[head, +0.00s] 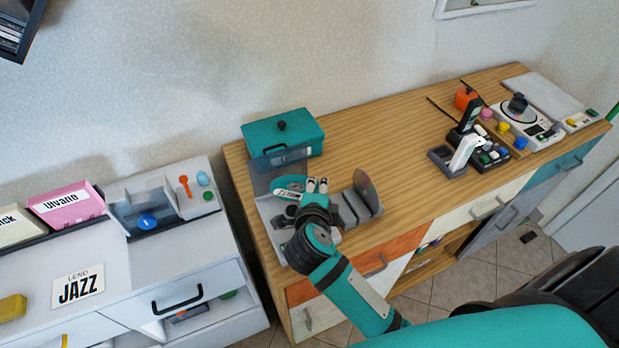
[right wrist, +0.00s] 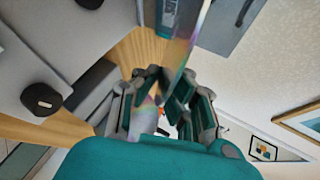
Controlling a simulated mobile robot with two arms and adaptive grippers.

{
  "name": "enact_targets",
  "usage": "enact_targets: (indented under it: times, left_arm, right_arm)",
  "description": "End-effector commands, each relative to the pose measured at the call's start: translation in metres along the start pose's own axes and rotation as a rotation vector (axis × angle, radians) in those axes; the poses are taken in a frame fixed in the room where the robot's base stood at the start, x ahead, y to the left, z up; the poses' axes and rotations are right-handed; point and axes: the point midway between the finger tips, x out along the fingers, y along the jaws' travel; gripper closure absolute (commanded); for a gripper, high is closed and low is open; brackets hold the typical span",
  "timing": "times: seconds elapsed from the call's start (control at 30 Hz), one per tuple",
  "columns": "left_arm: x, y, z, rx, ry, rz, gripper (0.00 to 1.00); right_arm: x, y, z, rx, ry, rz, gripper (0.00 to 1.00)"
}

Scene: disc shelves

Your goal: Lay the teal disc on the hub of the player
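The teal disc (head: 289,188) is tilted at the fingertips of my right gripper (head: 316,186), above the grey player (head: 271,222). In the right wrist view the disc (right wrist: 186,48) shows as a thin shiny sheet running between the fingers of my right gripper (right wrist: 166,82), which are shut on it. The player has a clear panel standing at its back. Its hub is hidden behind the gripper and disc. My left gripper is not in view.
A teal box (head: 283,137) stands behind. Small devices, among them a white turntable-like unit (head: 528,130), stand at the far right. Bare wood (head: 390,150) lies between.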

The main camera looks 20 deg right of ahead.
Motion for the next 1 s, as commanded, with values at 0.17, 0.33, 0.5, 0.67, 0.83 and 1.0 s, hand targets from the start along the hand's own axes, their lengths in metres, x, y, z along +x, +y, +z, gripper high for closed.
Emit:
enact_targets:
  times: [0.17, 0.33, 0.5, 0.67, 0.83, 1.0]
  left_arm:
    - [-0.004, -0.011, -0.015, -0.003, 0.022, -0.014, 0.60]
    - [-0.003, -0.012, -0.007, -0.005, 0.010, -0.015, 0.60]
    - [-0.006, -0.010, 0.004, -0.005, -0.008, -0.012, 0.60]
    - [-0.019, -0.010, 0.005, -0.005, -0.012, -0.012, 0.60]
    - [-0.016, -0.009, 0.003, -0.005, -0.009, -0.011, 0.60]
    - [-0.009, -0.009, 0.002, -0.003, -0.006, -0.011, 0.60]
  right_arm:
    - [0.002, 0.002, 0.012, 0.002, -0.005, 0.040, 1.00]
    - [0.002, 0.003, 0.012, 0.001, -0.005, 0.038, 1.00]
    - [0.001, 0.001, 0.012, 0.002, -0.005, 0.041, 1.00]
    - [0.000, -0.002, 0.012, 0.002, -0.007, 0.058, 1.00]
    - [0.006, 0.013, 0.013, 0.001, -0.009, 0.073, 1.00]
    - [0.013, 0.028, 0.012, 0.001, -0.008, 0.072, 1.00]
